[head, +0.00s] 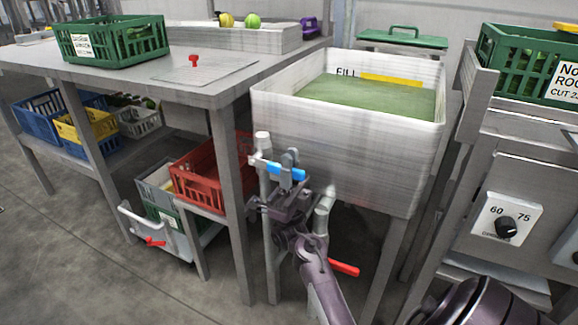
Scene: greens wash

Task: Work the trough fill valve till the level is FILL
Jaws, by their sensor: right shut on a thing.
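The white trough (340,138) stands on metal legs right of the bench. Green liquid (370,97) lies inside it. Its surface is just below the yellow stripe (390,79) and the word FILL on the inner back wall. The fill valve's blue handle (287,171) sticks out on a white pipe (262,143) at the trough's front left corner. My right gripper (288,168) is shut on the blue handle, and its fingers hide part of it. A red lever (343,268) sits lower, under the trough. My left gripper is not in view.
The bench (225,85) on the left holds a green crate (112,40). A red crate (205,172) stands low beside the trough's legs. A cabinet with a dial (506,226) is close on the right. The floor at the lower left is clear.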

